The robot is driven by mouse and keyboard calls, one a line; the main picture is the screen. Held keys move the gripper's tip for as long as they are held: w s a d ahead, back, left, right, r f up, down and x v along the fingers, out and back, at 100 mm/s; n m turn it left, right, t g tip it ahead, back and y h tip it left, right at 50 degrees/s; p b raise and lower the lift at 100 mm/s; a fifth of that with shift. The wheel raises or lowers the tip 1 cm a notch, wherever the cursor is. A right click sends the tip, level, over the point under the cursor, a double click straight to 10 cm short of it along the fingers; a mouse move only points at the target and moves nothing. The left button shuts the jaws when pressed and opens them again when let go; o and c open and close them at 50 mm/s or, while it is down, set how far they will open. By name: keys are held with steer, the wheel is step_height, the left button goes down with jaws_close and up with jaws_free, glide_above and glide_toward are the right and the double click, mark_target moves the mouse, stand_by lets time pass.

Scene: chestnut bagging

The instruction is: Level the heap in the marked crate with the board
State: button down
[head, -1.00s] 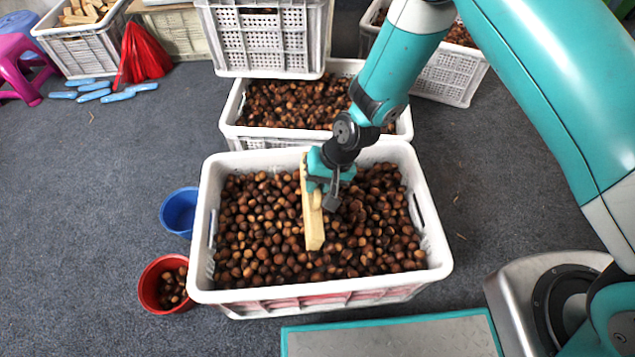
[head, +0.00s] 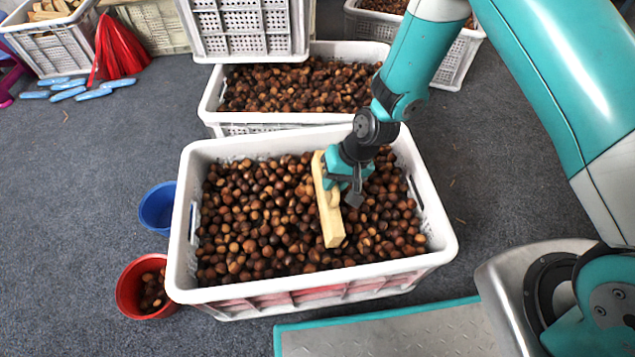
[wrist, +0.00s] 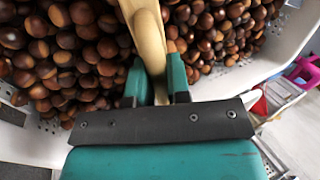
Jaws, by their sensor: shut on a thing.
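The crate of chestnuts nearest me is white, with its rim (head: 308,292) showing all round in the head view. Chestnuts (head: 250,215) fill it in a broad layer; they also show in the wrist view (wrist: 70,55). My gripper (head: 345,178) is over the right half of the crate, shut on a pale wooden board (head: 332,222). The board stands on edge, running from the back toward the front, low at the chestnuts. In the wrist view the board (wrist: 148,40) rises between the fingers (wrist: 157,88). Its lower edge is hidden, so I cannot tell how deep it sits.
A second chestnut crate (head: 208,105) stands right behind, with a stacked crate (head: 248,33) beyond. A blue bucket (head: 157,208) and a red bucket (head: 128,290) holding chestnuts stand to the left. Blue packets (head: 68,93) lie on the floor.

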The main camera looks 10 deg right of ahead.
steer(key=d+b, duration=0.4)
steer(key=d, duration=1.7)
step_height(320, 180, up, 10)
steer(key=p, duration=1)
steer(key=shift+w, duration=0.35)
steer(key=shift+d, duration=0.1)
